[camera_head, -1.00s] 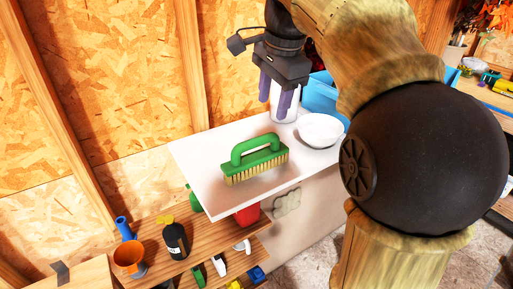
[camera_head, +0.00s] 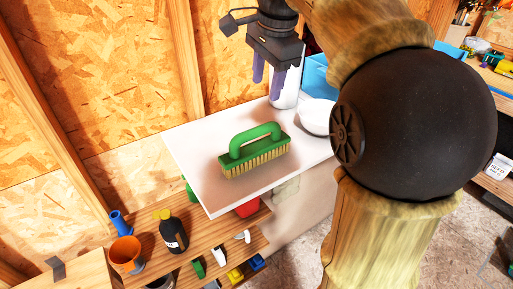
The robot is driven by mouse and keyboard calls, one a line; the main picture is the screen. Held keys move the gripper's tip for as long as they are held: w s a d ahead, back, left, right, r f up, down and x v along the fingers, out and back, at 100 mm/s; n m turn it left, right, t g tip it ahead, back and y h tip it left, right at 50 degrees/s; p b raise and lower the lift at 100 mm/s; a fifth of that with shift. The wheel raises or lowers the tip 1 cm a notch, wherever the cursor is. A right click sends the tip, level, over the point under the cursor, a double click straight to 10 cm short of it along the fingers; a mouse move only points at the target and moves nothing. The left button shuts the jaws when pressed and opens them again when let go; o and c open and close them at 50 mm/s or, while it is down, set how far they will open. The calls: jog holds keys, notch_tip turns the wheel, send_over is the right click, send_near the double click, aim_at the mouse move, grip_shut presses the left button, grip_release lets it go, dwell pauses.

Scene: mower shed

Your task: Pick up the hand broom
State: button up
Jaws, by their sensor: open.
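The hand broom (camera_head: 254,150) has a green back, a green arched handle and pale tan bristles. It rests bristles down near the middle of the white tabletop (camera_head: 196,171). My gripper (camera_head: 267,80) is above and behind the broom, over the back of the tabletop. Its two purple fingers point down and stand apart, with nothing seen between them. It does not touch the broom.
A white bowl (camera_head: 316,114) stands right of the broom, partly behind my arm. A whitish container (camera_head: 285,95) stands behind my gripper. A lower wooden shelf (camera_head: 205,236) holds a dark bottle (camera_head: 171,232) and an orange pot (camera_head: 126,254). Plywood walls close off the back.

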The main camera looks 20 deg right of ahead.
aim_at(259, 128)
jog(key=f, duration=0.3)
jog(key=w+f, duration=0.1)
jog(key=f, duration=0.2)
jog(key=w+a+f, duration=0.1)
jog(key=f, duration=0.2)
jog(key=shift+f+p, duration=0.3)
jog(key=shift+f, duration=0.05)
jog(key=shift+w+f, duration=0.1)
jog(key=shift+f, duration=0.2)
jog(key=shift+w, duration=0.1)
jog(key=shift+w+f, duration=0.1)
jog(key=shift+f, duration=0.25)
jog(key=f, duration=0.1)
jog(key=f+p, duration=0.1)
jog(key=f, duration=0.1)
jog(key=shift+w+d+f, duration=0.15)
jog(key=shift+w+f, duration=0.05)
jog(key=shift+w+a+f, duration=0.15)
jog(key=shift+a+f, duration=0.05)
jog(key=shift+f, duration=0.3)
